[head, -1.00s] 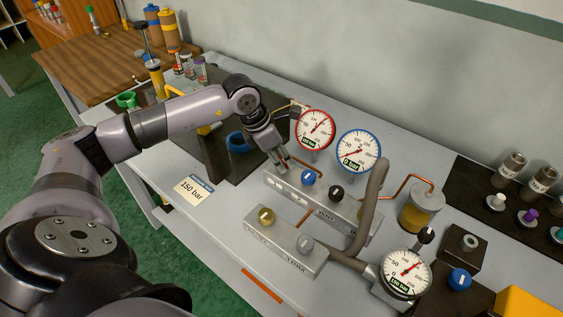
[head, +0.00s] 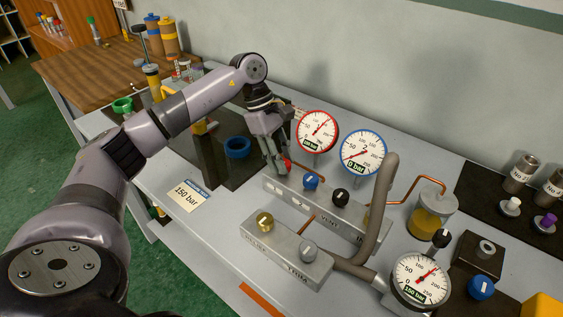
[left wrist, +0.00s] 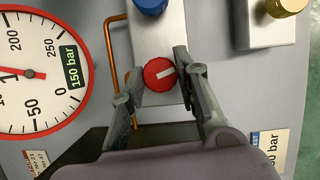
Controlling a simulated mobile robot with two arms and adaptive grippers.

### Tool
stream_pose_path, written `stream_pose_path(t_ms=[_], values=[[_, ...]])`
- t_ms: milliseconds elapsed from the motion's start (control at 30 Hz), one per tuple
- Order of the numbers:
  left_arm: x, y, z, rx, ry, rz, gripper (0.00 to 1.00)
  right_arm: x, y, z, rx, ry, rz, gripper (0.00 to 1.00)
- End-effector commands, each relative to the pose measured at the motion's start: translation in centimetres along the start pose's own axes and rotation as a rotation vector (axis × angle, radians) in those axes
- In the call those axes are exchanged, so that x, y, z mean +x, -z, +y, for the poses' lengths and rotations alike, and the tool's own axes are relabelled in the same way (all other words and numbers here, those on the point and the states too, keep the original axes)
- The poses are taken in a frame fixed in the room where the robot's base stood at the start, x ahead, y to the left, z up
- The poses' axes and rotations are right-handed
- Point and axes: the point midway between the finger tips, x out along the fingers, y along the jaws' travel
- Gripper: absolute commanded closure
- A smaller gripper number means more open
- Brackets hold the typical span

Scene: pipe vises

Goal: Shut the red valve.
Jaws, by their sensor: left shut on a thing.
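The red valve (left wrist: 159,74) is a round red knob with a white line, on the grey block (head: 272,184) at its far left end. In the left wrist view its white line lies at a slant. My left gripper (head: 278,166) reaches down from above and is shut on the red valve, one finger on each side of it. In the head view the fingers hide most of the knob; a bit of red (head: 288,164) shows. My right gripper is not in view.
A red-rimmed gauge (head: 317,131) reading 150 bar and a blue-rimmed gauge (head: 362,152) reading 0 bar stand behind the block. A blue knob (head: 311,182) and a black knob (head: 341,197) are beside the red valve. A card (head: 188,195) says 150 bar.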

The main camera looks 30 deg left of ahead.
Motion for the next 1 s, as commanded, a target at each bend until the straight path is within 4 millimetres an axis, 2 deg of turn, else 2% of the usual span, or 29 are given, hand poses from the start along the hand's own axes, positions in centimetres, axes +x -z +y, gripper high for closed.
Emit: stream_pose_path(t_ms=[400,1000], values=[[-0.1,0.0,0.3,0.242,0.095,0.001,0.99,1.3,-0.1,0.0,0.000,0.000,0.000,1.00],[-0.1,0.0,0.3,0.306,0.122,0.003,0.99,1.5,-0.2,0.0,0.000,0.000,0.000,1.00]])
